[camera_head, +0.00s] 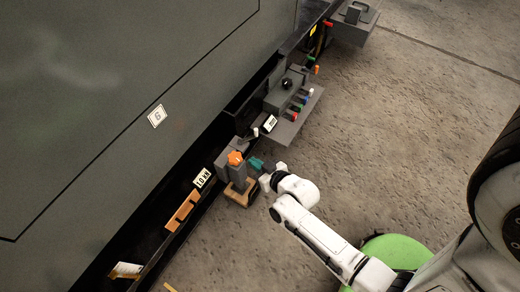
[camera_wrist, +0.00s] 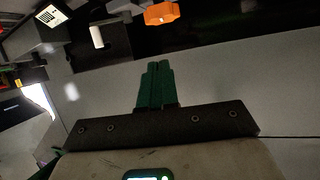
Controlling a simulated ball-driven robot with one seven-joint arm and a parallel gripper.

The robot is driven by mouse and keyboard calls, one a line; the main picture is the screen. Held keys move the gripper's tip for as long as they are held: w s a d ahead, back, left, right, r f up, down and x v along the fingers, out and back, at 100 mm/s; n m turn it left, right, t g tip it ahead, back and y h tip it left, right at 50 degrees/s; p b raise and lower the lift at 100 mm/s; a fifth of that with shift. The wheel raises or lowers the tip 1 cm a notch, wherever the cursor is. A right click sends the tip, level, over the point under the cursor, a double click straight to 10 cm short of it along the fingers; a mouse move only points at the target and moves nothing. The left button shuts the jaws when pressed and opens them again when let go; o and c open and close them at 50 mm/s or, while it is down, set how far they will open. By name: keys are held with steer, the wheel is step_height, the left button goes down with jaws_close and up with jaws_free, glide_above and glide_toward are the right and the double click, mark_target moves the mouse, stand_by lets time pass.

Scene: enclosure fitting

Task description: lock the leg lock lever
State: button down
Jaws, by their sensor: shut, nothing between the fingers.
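A grey upright post (camera_head: 237,174) with an orange piece (camera_head: 235,158) on top stands on a wooden block (camera_head: 241,193) beside the enclosure's lower edge. The orange piece also shows at the top of the wrist view (camera_wrist: 161,13). A short lever with a pale end (camera_head: 269,123) is just above it; a pale cylinder shows in the wrist view (camera_wrist: 97,37). I cannot tell for sure which is the leg lock lever. My gripper (camera_head: 255,163) has green fingers, is right of the post and is empty. Its fingers (camera_wrist: 157,75) are together, apart from the orange piece.
A grey shelf (camera_head: 292,126) with several coloured knobs and a black knob (camera_head: 287,83) juts out above. The large enclosure wall (camera_head: 110,90) fills the left. Concrete floor (camera_head: 400,110) at right is clear.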

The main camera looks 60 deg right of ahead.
steer(key=s+d+f+m+t+h+b, duration=0.25)
steer(key=s+d+f+h+b, duration=0.35)
steer(key=f, duration=0.3)
steer(key=b, duration=0.5)
glide_toward(257, 130)
steer(key=shift+m+g, duration=0.25)
steer(key=x, duration=0.2)
steer(key=f+x, duration=0.1)
steer(key=x, duration=0.3)
steer(key=shift+w+a+f, duration=0.1)
steer(key=shift+w+f, duration=0.15)
steer(key=shift+w, duration=0.1)
steer(key=shift+w+d, duration=0.15)
steer(key=shift+d, duration=0.05)
steer(key=shift+s+d+b+x, duration=0.15)
steer(key=shift+b+x, duration=0.15)
steer(key=shift+x, duration=0.35)
steer(key=shift+d+b+x, duration=0.1)
steer(key=shift+b+x, duration=0.15)
steer(key=shift+x, duration=0.4)
steer(key=shift+s+d+b+x, duration=0.15)
steer(key=shift+b+x, duration=0.15)
steer(key=shift+x, duration=0.3)
steer(key=shift+w, duration=0.15)
steer(key=shift+d, duration=0.1)
